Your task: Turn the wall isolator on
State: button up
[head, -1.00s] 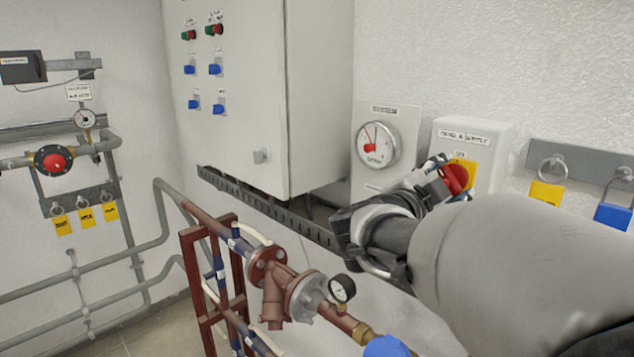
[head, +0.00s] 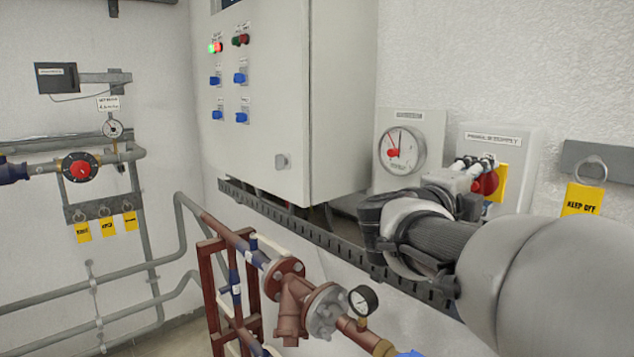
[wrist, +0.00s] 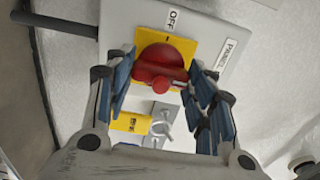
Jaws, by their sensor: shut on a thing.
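The wall isolator is a white box (head: 520,140) labelled PANEL SUPPLY, with a yellow plate and a red rotary knob (head: 486,184). My gripper (head: 478,172) is at the isolator's front. In the wrist view the fingers of my gripper (wrist: 162,76) stand on both sides of the knob, shut on it. The fingers and wrist hide part of the box in the head view. The knob's exact setting is hard to read.
Red-brown pipework (head: 290,305) stands below my arm.

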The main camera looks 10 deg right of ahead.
dwell(0.6)
jog(key=o, duration=1.1)
jog(key=shift+c, duration=0.2)
jog(key=shift+a, duration=0.15)
jog(key=v, duration=1.1)
jog(key=shift+s+a, duration=0.3)
jog(key=shift+s, duration=0.05)
